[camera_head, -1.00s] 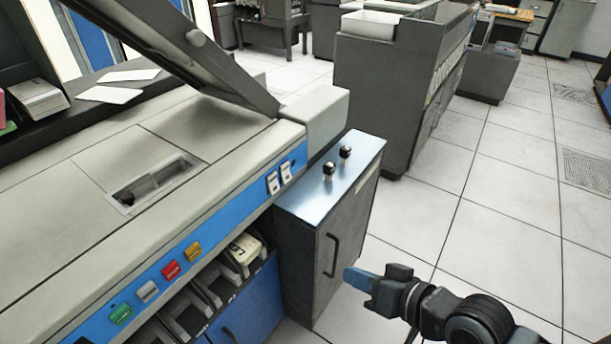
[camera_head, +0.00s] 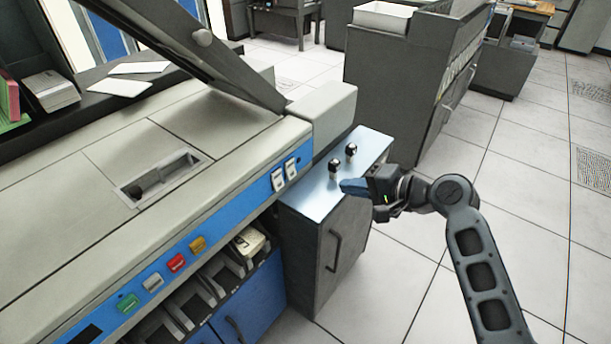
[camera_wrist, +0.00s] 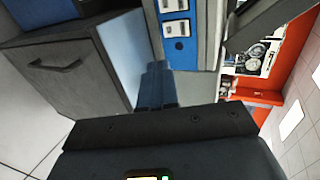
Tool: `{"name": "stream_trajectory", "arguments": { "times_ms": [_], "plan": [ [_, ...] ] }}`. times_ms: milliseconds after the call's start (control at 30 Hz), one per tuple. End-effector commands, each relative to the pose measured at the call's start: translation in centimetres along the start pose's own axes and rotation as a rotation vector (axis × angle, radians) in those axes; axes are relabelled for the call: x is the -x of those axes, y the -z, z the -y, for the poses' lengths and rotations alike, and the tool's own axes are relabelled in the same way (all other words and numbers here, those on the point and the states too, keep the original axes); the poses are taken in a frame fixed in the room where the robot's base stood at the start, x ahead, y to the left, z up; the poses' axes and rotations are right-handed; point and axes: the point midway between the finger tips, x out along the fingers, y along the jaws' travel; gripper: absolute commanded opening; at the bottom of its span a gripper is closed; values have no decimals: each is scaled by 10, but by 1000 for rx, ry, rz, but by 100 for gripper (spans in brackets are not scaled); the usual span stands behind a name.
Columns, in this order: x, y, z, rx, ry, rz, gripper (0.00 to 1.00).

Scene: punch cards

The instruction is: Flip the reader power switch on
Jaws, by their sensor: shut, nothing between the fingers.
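Two white rocker switches sit side by side on the reader's blue front strip, a left one (camera_head: 278,180) and a right one (camera_head: 291,168). No readable label shows which is the power switch, and I cannot tell their positions. They also show in the wrist view, one at the top edge (camera_wrist: 173,5) and one below it (camera_wrist: 177,28). My gripper (camera_head: 351,187) is shut and empty, to the right of the switches and apart from them, over the small cabinet. Its blue fingertips (camera_wrist: 157,80) point toward the switch panel in the wrist view.
The small cabinet (camera_head: 310,197) with two black-topped knobs (camera_head: 335,169) (camera_head: 351,150) stands beside the reader, close to my fingertips. Green, white, red and yellow buttons (camera_head: 176,263) line the strip farther left. A raised lid (camera_head: 190,50) slants above. Open floor lies right.

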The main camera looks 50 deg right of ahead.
Motion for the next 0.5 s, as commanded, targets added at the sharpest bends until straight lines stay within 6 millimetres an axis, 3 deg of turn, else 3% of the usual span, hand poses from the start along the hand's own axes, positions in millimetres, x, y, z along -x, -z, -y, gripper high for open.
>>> {"name": "stream_trajectory", "arguments": {
  "times_ms": [267, 500],
  "plan": [
    [-2, 0, 0, 2, -1, -1, 0],
    [-29, -1, 1, 3, 0, 1, 0]
  ]
}}
